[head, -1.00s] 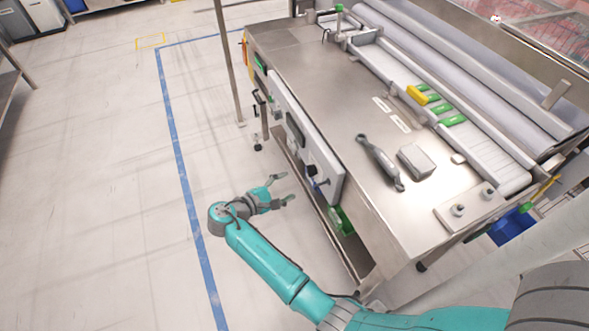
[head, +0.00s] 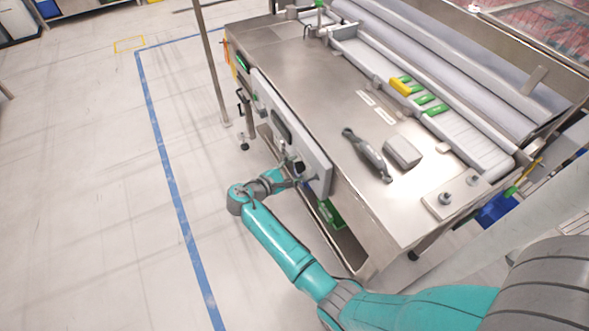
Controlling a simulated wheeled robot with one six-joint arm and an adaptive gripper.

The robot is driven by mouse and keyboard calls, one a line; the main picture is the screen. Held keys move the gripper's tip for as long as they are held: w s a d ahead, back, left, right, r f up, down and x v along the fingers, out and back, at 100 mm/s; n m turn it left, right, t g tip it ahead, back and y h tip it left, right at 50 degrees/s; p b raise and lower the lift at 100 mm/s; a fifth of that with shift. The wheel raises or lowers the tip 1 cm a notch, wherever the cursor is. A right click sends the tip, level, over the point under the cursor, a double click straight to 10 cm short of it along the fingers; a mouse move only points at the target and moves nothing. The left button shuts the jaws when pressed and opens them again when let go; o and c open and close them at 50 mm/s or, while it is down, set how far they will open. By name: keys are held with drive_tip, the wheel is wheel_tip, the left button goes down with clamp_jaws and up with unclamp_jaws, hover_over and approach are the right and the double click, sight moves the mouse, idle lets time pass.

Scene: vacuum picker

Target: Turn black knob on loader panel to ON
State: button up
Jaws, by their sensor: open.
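The grey loader panel (head: 316,172) hangs on the near left side of the steel machine. A small black knob (head: 298,167) shows on its lower right part, partly covered by my gripper. My gripper (head: 294,176) is open, with its fingers at the panel face by the knob. I cannot tell whether the fingers touch the knob or stand around it. The knob's pointer and the ON mark are too small to read.
The steel worktop (head: 290,75) above the panel carries a dark-handled tool (head: 367,155) and a grey block (head: 402,151). A green bin (head: 331,213) sits below the panel. A steel post (head: 209,65) stands left of the machine. The floor along the blue line (head: 165,150) is clear.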

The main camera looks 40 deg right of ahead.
drive_tip(key=c, duration=1.1)
drive_tip(key=shift+c, duration=0.2)
drive_tip(key=m+t+h, duration=0.1)
drive_tip(key=m, duration=0.2)
drive_tip(key=m+h, duration=0.2)
drive_tip(key=m, duration=0.2)
drive_tip(key=shift+f+t, duration=0.2)
drive_tip(key=shift+t, duration=0.2)
drive_tip(key=shift+f+m+g+h, duration=0.1)
drive_tip(key=shift+m+g+h, duration=0.35)
drive_tip(key=shift+m, duration=1.2)
drive_tip(key=shift+m+g+h, duration=0.15)
drive_tip(key=shift+m+h, duration=0.45)
drive_tip(key=shift+m, duration=1.1)
drive_tip(key=shift+f+m+g+h, duration=0.1)
drive_tip(key=shift+m+g+h, duration=0.35)
drive_tip(key=shift+m, duration=1.2)
